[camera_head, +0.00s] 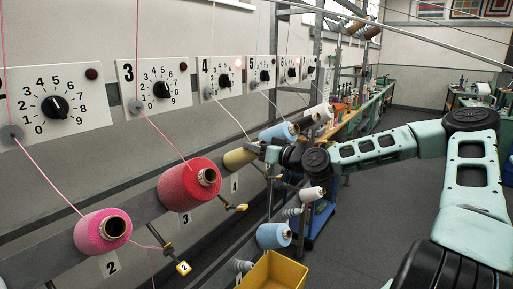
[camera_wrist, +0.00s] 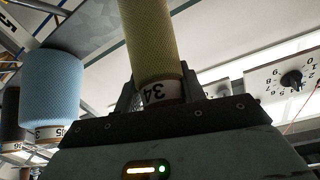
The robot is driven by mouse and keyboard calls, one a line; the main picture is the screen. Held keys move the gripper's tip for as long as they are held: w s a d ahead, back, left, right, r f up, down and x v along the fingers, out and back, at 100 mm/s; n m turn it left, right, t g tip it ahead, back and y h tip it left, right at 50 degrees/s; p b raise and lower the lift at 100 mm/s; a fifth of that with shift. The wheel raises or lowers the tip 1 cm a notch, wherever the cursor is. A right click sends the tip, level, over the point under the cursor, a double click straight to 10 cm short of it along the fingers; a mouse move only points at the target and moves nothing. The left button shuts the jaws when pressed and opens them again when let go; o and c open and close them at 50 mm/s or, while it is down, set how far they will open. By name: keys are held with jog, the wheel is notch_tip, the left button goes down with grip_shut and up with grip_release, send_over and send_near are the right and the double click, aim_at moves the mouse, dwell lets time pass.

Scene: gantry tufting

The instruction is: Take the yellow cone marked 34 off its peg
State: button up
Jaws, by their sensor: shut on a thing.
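The yellow cone (camera_head: 238,158) is in the wall row by the tag 4, partly behind my gripper (camera_head: 266,152). In the wrist view the yellow cone (camera_wrist: 154,45) stands between the fingers of my gripper (camera_wrist: 160,92), with the label 34 on its base band. The fingers are shut on that base end. The peg is hidden, so I cannot tell whether the cone is still seated on it.
A blue cone (camera_wrist: 50,85) is close beside the held one. A red cone (camera_head: 188,184) and a pink cone (camera_head: 102,231) sit nearer along the row. A yellow bin (camera_head: 275,272) is below. Threads run from the dial panels (camera_head: 217,76). Grey floor (camera_head: 365,215) is clear at right.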

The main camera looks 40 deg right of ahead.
jog(key=shift+s+r, duration=0.1)
jog(key=shift+r, duration=0.05)
jog(key=shift+s+d+r, duration=0.15)
jog(key=shift+s+r, duration=0.05)
jog(key=shift+r, duration=0.05)
jog(key=shift+s+r+p, duration=0.15)
jog(key=shift+s+p, duration=0.05)
jog(key=shift+p, duration=0.1)
